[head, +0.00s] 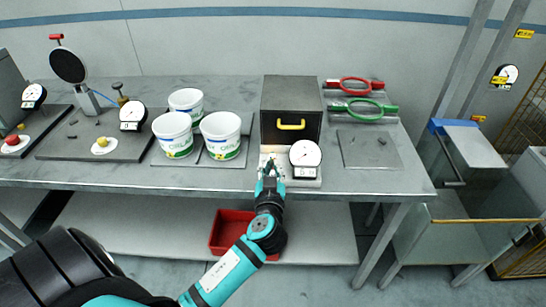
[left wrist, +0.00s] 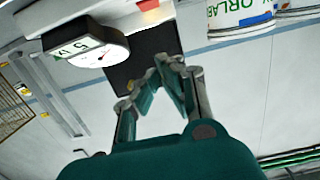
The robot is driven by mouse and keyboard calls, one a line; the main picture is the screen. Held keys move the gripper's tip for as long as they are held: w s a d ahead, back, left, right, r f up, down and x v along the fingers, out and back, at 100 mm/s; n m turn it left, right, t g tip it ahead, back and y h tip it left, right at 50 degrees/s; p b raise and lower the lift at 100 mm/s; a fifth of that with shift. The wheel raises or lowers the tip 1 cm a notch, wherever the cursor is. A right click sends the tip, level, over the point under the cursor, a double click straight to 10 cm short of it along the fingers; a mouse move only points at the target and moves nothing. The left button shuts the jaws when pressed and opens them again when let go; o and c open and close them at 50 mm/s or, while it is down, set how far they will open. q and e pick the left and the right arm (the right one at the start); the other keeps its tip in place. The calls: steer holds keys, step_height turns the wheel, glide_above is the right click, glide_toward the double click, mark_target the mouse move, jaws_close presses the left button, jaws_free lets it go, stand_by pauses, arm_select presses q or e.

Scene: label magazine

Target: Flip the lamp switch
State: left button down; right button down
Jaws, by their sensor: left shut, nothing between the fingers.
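A pale base plate (head: 309,182) stands at the front edge of the bench, carrying a round white dial (head: 305,153). The dial also shows upper left in the left wrist view (left wrist: 88,46). A small red part (left wrist: 148,5) shows at the top edge of the left wrist view, near the dial. I cannot tell whether it is the lamp or its switch; no switch lever is clear. My left gripper (head: 269,167) is shut and empty at the left part of this base, left of the dial. Its fingers (left wrist: 165,63) show in the left wrist view. My right gripper is not in view.
A dark box (head: 291,95) with a yellow handle stands behind the dial. White tubs (head: 220,135) stand close on the left. Red (head: 355,84) and green (head: 358,108) handled tools lie right. A red bin (head: 230,228) is below the bench. A grey plate (head: 368,148) lies right.

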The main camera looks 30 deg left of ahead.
arm_select(q)
steer(key=p+x, duration=0.1)
steer(key=x, duration=0.2)
steer(key=p+x, duration=0.1)
steer(key=x, duration=0.3)
steer(key=shift+w+a+r, duration=0.15)
steer(key=shift+w+a, duration=0.05)
steer(key=f, duration=0.2)
steer(key=w+f, duration=0.1)
steer(key=shift+a+f+p, duration=0.15)
steer(key=shift+a+p, duration=0.15)
steer(key=shift+p, duration=0.05)
steer(key=shift+f, duration=0.6)
